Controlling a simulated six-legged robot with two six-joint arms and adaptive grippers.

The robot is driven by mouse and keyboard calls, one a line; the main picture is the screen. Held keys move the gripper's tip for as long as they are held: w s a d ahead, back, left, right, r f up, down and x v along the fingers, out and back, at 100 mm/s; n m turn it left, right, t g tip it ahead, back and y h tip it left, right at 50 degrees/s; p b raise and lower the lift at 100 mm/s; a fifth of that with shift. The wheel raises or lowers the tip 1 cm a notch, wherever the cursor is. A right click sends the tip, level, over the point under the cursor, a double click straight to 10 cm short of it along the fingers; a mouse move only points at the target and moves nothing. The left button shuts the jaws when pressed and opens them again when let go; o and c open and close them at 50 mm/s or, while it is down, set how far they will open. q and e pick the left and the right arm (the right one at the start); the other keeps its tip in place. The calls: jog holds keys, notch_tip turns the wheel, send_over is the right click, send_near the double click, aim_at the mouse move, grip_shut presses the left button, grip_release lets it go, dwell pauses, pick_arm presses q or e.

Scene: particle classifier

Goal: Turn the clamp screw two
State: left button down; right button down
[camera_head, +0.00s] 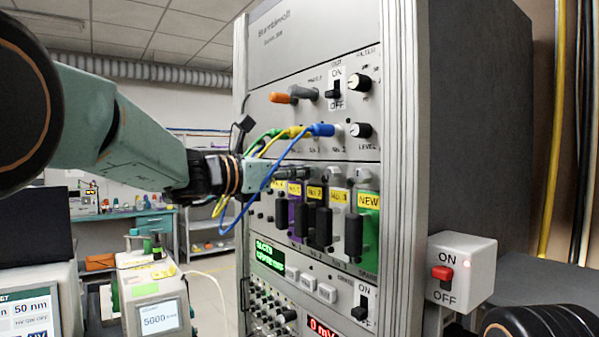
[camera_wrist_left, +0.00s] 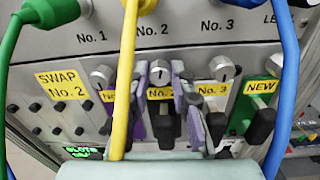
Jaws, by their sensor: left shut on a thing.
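Clamp screw two (camera_wrist_left: 160,71) is a round silver knob with a dark slot, above the yellow No. 2 label (camera_wrist_left: 161,93). My left gripper (camera_head: 304,172) reaches the rack from the left. In the left wrist view its two grey-purple fingers (camera_wrist_left: 152,75) stand on either side of the screw and are shut on it. In the head view the gripper hides most of this screw. Neighbouring screws (camera_wrist_left: 102,75) and (camera_wrist_left: 222,68) sit to its left and right. The No. 2 label also shows in the head view (camera_head: 314,192).
Green, yellow (camera_wrist_left: 124,90) and blue (camera_wrist_left: 287,80) cables hang before the panel close to my left gripper. Black handles (camera_head: 354,235) stick out below the labels. A box with a red ON/OFF switch (camera_head: 461,272) is at the rack's right.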

pick_arm(q)
jog(key=c, duration=1.1)
grip_release()
jog(key=shift+c, duration=0.2)
jog(key=v, duration=1.2)
jog(key=shift+s+f, duration=0.15)
